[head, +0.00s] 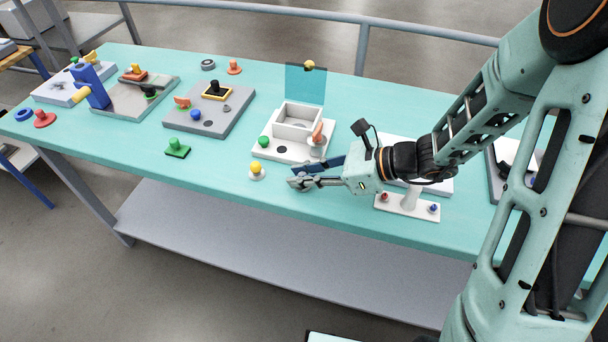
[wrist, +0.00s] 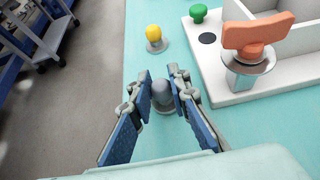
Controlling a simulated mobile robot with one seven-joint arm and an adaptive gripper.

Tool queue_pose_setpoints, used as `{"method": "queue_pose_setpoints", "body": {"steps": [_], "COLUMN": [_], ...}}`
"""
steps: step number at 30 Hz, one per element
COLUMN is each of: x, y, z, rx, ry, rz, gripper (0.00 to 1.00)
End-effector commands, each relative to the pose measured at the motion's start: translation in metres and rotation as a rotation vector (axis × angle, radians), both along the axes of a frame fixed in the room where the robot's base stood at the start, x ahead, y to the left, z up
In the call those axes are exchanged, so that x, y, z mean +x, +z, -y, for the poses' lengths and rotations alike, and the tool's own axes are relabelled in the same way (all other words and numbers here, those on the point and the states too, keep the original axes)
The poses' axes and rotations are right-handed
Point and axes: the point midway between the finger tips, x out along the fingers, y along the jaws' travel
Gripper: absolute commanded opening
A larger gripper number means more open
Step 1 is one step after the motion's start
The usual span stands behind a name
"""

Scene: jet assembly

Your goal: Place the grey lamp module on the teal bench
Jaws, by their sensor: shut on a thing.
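The grey lamp module (wrist: 161,94), a rounded grey cap on a wider round grey base, sits between the fingers in the wrist view. My gripper (wrist: 160,82) is shut on it, a blue-padded finger on each side. In the head view my gripper (head: 295,177) is low over the front part of the teal bench (head: 225,168), and the module is mostly hidden by the fingers. The bench top (wrist: 125,28) lies right below the module in the wrist view. I cannot tell whether the module's base touches it.
A yellow lamp (head: 256,170) stands just left of my gripper. Behind is a white box fixture (head: 290,153) with an orange-handled part (head: 318,134) and a green knob (head: 263,142). A green piece (head: 177,148) lies further left. The bench's front edge is close.

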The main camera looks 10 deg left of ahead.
Motion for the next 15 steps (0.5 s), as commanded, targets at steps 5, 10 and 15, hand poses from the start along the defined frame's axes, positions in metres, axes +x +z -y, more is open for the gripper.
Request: {"method": "queue_pose_setpoints", "body": {"steps": [5,10,15], "x": [0.0002,0.0002,0.0003], "y": [-0.0049,-0.0033,-0.0033], "z": [0.0003,0.0004,0.0004], "rx": [0.000,0.000,0.000], "ry": [0.000,0.000,0.000], "rz": [0.000,0.000,0.000], "gripper": [0.00,0.34,0.34]}}
